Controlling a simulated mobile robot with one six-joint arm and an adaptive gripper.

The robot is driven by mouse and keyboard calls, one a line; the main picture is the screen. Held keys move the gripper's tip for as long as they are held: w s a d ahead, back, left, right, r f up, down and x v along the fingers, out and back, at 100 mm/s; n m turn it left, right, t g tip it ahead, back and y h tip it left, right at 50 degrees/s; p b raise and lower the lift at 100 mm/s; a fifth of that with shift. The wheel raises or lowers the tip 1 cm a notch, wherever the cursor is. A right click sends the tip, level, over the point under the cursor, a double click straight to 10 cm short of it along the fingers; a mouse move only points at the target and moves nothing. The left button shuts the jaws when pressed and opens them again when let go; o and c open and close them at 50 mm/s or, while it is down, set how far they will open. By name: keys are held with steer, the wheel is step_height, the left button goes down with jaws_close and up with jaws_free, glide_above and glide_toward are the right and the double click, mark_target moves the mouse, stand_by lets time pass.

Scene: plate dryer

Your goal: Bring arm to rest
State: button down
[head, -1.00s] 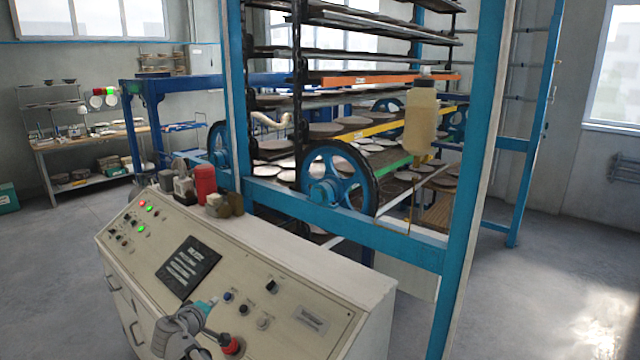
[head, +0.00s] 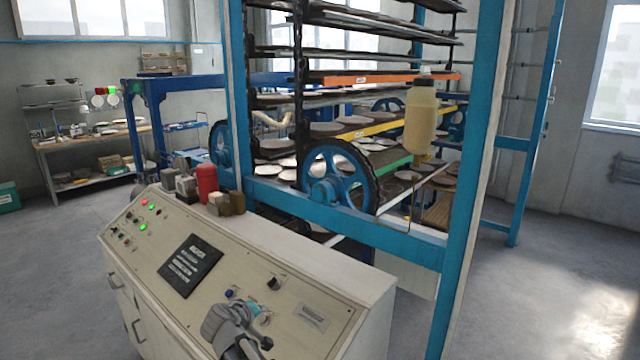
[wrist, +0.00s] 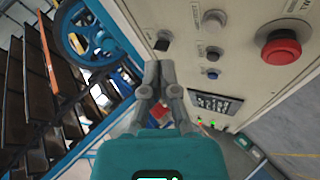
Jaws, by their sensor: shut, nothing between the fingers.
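My gripper (wrist: 159,66) shows in the wrist view with its two grey fingers together and nothing between them. It is in front of the control panel (wrist: 228,82), apart from the red button (wrist: 280,48) at the upper right of that view. In the head view my arm's grey and teal end (head: 240,318) is over the lower front of the sloped control panel (head: 155,228). There the arm hides the red button, and the fingertips are too small to make out.
The blue-framed plate dryer (head: 410,245) with a blue wheel (head: 338,187) stands behind the panel. A red canister (head: 206,184) and small items stand on the console's top ledge. A yellowish bottle (head: 421,115) hangs by the frame. Open floor (head: 560,270) lies to the right.

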steer(key=s+d+f+m+g, duration=0.1)
steer(key=d+f+g, duration=0.1)
steer(key=d, duration=0.4)
steer(key=s+d+f+m+g, duration=0.1)
steer(key=d+f+m+g, duration=0.1)
steer(key=d, duration=0.5)
steer(key=s+d+f+m+g, duration=0.1)
steer(key=d, duration=0.5)
steer(key=shift+s+d+f+g, duration=0.35)
steer(key=shift+d+f+g, duration=0.05)
steer(key=s+d+f+m+g+y, duration=0.3)
steer(key=s+d+m+g+y, duration=0.1)
steer(key=s+d, duration=0.85)
step_height(320, 180, down, 10)
steer(key=s+g+b, duration=0.1)
steer(key=b, duration=0.9)
steer(key=shift+d+f, duration=0.15)
steer(key=shift+d, duration=0.25)
steer(key=shift+a, duration=0.15)
